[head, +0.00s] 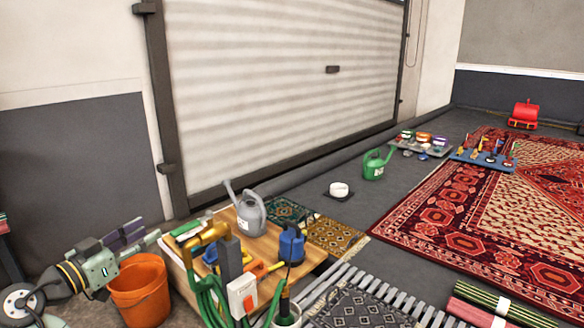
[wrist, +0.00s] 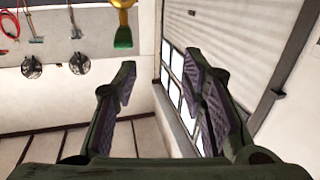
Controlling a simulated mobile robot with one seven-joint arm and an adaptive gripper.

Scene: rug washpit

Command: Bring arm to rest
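My arm reaches in from the lower left of the head view. My gripper (head: 147,230) points right, above the orange bucket (head: 140,290) and close to the left end of the wooden table (head: 268,248). In the wrist view, my gripper (wrist: 162,68) has its two dark padded fingers spread apart, with nothing between them. The gripper looks clear of the table and bucket, but the exact gap is hard to tell.
The table holds a grey watering can (head: 250,215), a brass pipe (head: 205,238), a green hose (head: 207,295) and a blue item (head: 291,245). A brass piece with a green end (wrist: 123,30) hangs into the wrist view. Shutter (head: 285,90) stands behind.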

